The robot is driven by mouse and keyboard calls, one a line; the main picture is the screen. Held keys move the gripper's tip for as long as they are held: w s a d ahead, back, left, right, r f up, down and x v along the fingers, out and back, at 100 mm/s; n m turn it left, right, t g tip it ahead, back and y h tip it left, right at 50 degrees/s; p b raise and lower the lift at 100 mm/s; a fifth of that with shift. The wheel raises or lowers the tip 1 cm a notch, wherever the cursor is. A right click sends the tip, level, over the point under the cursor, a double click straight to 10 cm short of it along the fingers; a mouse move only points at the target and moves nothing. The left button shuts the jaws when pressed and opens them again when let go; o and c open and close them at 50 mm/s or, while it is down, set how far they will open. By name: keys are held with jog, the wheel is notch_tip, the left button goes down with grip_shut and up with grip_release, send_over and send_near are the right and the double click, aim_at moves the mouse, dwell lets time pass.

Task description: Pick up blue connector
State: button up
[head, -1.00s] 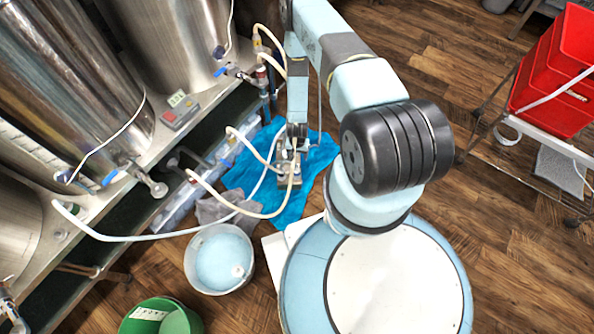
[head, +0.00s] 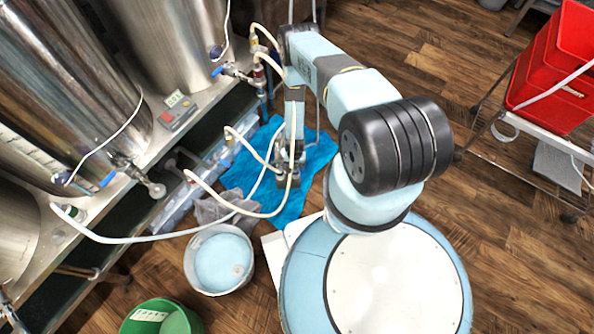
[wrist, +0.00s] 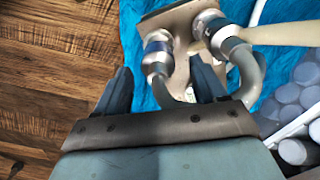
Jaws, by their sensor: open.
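In the wrist view, a metal connector with a blue band (wrist: 157,60) stands on a pale metal plate (wrist: 180,22). It appears between the spread fingertips of my gripper (wrist: 162,82), which is open and empty; I cannot tell whether either finger touches it. A second metal fitting (wrist: 222,36) with a bluish band, joined to a cream hose, stands to its right. A grey curved tube runs below both fittings, partly hidden by the right finger. In the head view, my arm and the hoses mostly hide the connectors above the plate.
The plate lies on a crumpled blue cloth (head: 318,160) on the wooden floor. Cream hoses (head: 245,211) loop close to my gripper. A white bucket (head: 190,262) and steel tanks (head: 60,75) stand at left. Floor at right is clear up to a cart with red crates (head: 550,75).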

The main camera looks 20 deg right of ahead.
jog(key=shift+f, duration=1.75)
jog(key=shift+s, duration=0.1)
jog(key=c, duration=1.2)
